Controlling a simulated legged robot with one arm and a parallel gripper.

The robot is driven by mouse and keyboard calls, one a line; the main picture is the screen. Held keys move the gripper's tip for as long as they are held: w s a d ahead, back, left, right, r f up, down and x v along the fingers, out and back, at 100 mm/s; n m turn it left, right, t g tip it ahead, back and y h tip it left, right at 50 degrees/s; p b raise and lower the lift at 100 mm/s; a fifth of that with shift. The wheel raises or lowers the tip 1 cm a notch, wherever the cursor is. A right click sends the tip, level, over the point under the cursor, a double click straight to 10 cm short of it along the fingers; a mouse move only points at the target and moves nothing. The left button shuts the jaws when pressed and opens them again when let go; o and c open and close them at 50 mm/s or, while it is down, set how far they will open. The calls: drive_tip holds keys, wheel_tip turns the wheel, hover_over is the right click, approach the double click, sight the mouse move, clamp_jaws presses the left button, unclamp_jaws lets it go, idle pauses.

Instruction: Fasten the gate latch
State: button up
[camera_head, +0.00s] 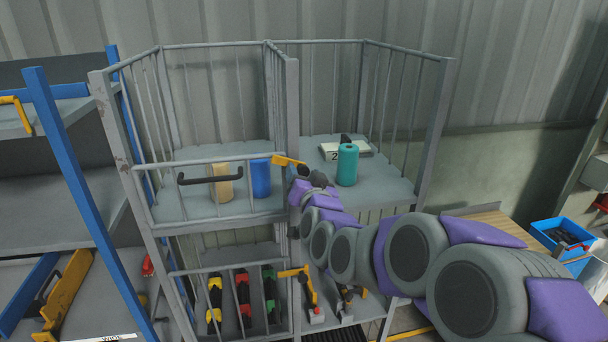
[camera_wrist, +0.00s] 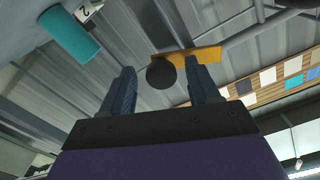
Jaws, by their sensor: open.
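The upper gate (camera_head: 222,161) is a grey barred panel with a black handle (camera_head: 210,177) at the front of the cage. Its yellow latch (camera_head: 288,161) sits at the gate's right end, by the middle post. My gripper (camera_head: 302,178) is at the latch, its fingers small and partly hidden in the head view. In the wrist view my gripper (camera_wrist: 162,75) is open. The latch's dark round knob (camera_wrist: 161,74) appears between the two fingertips, with the yellow latch bar (camera_wrist: 190,55) beyond. Whether the fingers touch the knob I cannot tell.
A lower gate (camera_head: 232,306) has another yellow latch (camera_head: 298,272). A blue-framed rack (camera_head: 75,180) stands left. My arm covers the right front.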

drive_tip(key=shift+a, duration=0.1)
clamp_jaws()
idle(0.6)
